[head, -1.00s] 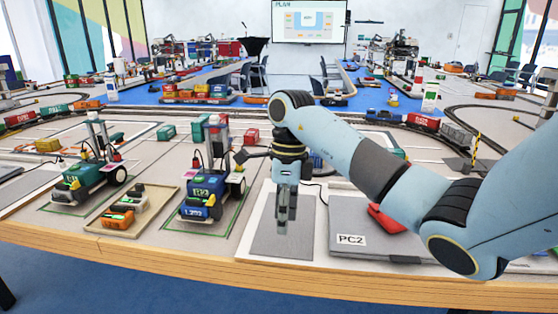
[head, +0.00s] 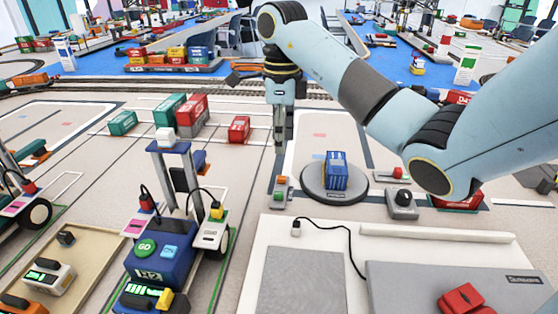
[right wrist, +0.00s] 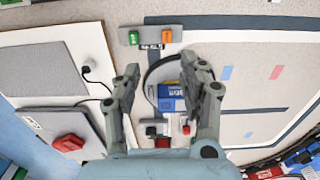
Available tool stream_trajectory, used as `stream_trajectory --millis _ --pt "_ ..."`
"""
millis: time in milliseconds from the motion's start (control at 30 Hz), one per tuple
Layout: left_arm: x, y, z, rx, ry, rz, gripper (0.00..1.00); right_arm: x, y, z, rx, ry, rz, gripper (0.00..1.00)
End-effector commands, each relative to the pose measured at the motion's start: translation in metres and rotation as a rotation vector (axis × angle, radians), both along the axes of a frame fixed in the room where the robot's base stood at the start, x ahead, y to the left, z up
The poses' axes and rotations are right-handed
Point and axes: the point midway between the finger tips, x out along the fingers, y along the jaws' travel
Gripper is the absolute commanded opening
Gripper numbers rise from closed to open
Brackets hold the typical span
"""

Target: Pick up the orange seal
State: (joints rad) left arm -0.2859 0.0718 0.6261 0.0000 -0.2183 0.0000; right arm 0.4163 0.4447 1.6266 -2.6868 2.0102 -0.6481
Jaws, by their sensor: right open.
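The orange seal (right wrist: 167,36) is a small block on a narrow grey holder (right wrist: 150,35), beside a green seal (right wrist: 134,38) in the right wrist view. In the head view, the orange seal (head: 281,180) sits at the far end of the holder, with the green seal (head: 281,194) nearer. My right gripper (head: 280,138) points down, its fingers above the holder in the picture. In the right wrist view my right gripper (right wrist: 161,72) is open and empty, apart from the seals beyond its fingertips. My left gripper is in neither view.
A round grey turntable (head: 318,193) carrying a blue container (head: 336,170) stands right of the holder. A grey button box (head: 402,204) and a red-topped grey box (head: 398,174) are farther right.

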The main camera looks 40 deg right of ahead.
Motion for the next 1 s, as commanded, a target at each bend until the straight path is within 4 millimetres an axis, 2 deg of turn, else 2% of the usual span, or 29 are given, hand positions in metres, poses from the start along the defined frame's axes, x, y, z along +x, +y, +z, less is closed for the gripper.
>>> stream_trajectory --millis 167,400,567,667,900,1000 --pt "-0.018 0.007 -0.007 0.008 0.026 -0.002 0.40 0.000 0.000 -0.008 0.001 0.001 0.000 0.42" --pt "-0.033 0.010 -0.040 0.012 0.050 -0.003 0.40 0.000 0.000 -0.042 0.000 0.003 0.000 0.42" --pt "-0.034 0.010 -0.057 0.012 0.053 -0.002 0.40 0.000 0.000 -0.059 0.000 0.003 0.000 0.42" --pt "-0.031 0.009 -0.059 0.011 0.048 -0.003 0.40 0.000 -0.001 -0.064 0.001 0.002 0.000 0.42" --pt "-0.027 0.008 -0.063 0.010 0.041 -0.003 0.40 0.002 -0.005 -0.099 0.000 0.004 -0.001 0.42" --pt "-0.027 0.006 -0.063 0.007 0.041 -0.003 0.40 0.002 -0.005 -0.107 0.001 0.002 0.000 0.42"
